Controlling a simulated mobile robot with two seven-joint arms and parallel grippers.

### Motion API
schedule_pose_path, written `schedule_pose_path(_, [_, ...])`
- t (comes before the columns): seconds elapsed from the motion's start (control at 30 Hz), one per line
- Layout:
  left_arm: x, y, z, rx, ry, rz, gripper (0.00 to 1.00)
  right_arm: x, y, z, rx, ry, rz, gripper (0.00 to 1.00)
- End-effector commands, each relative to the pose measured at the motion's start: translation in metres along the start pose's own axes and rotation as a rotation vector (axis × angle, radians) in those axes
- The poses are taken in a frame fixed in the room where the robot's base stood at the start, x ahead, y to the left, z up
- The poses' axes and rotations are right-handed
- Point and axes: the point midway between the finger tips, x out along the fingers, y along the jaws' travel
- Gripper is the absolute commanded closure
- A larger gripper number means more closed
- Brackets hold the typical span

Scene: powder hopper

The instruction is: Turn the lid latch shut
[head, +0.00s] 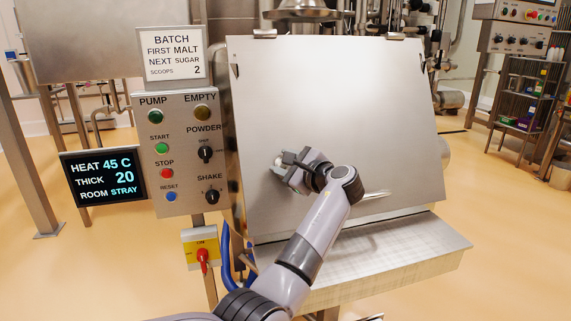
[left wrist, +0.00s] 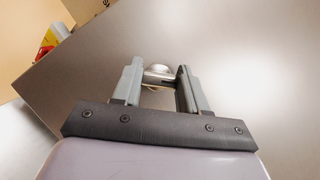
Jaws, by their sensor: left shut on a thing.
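The hopper's lid (head: 335,105) is a large flat steel panel that lies closed, sloping toward me, with hinges along its top edge. The lid latch (left wrist: 157,72) shows in the left wrist view as a small rounded silver metal piece on the lid face. My left gripper (head: 287,166) is at the left-middle part of the lid. Its two grey fingers are shut on the latch, one on each side. In the head view the gripper and wrist mostly hide the latch, so its angle is hard to tell. My right gripper is not in view.
A control box (head: 179,150) with buttons and knobs stands left of the lid, above a yellow switch box with a red handle (head: 203,258). A dark display (head: 104,177) is farther left. A steel ledge (head: 400,254) juts out below the lid. The lid's right side is clear.

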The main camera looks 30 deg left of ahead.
Motion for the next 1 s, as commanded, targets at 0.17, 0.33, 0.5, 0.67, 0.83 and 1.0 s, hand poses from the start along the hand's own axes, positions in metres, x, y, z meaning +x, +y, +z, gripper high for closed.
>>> schedule_pose_path(0.17, [0.002,-0.004,0.005,-0.153,-0.006,0.074,0.88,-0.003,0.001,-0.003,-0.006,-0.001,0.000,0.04])
schedule_pose_path(0.33, [0.002,-0.004,0.005,-0.294,-0.006,0.147,0.88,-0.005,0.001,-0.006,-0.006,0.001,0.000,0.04])
schedule_pose_path(0.5, [0.002,-0.003,0.005,-0.420,-0.006,0.214,0.88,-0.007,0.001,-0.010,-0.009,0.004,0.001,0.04])
schedule_pose_path(0.67, [0.003,-0.003,0.005,-0.519,-0.006,0.264,0.88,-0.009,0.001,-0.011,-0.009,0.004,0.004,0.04])
schedule_pose_path(0.83, [0.003,-0.003,0.005,-0.592,-0.006,0.301,0.88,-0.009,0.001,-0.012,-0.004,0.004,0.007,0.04])
schedule_pose_path(1.0, [0.003,-0.002,0.004,-0.636,-0.006,0.324,0.88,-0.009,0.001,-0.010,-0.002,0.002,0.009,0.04])
